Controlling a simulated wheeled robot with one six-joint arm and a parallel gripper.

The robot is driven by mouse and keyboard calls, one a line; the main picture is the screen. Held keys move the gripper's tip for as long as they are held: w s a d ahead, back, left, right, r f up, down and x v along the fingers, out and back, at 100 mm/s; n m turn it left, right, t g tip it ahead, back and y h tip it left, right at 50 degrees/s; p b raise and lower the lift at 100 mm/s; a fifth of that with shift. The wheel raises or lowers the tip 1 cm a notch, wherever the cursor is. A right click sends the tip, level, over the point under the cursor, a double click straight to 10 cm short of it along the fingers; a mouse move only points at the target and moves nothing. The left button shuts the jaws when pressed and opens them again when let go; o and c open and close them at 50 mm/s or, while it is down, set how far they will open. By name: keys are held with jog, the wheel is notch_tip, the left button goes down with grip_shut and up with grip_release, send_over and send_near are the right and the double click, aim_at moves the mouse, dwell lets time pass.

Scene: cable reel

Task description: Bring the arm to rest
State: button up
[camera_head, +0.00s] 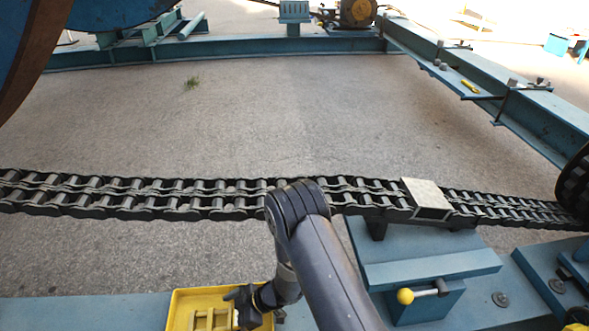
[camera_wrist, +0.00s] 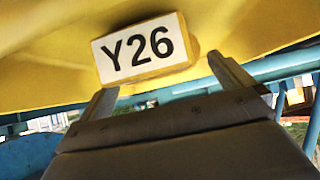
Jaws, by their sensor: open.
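A black roller chain (camera_head: 130,194) runs across behind my arm, with a metal plate (camera_head: 428,195) on it. A blue bracket (camera_head: 430,268) with a yellow-knobbed lever (camera_head: 405,296) stands to the right. Blue beams (camera_head: 470,85) edge the open floor (camera_head: 270,120). A large blue reel (camera_head: 18,40) is at upper left.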

jog(key=shift+r+p, duration=0.3)
jog(key=shift+r, duration=1.05)
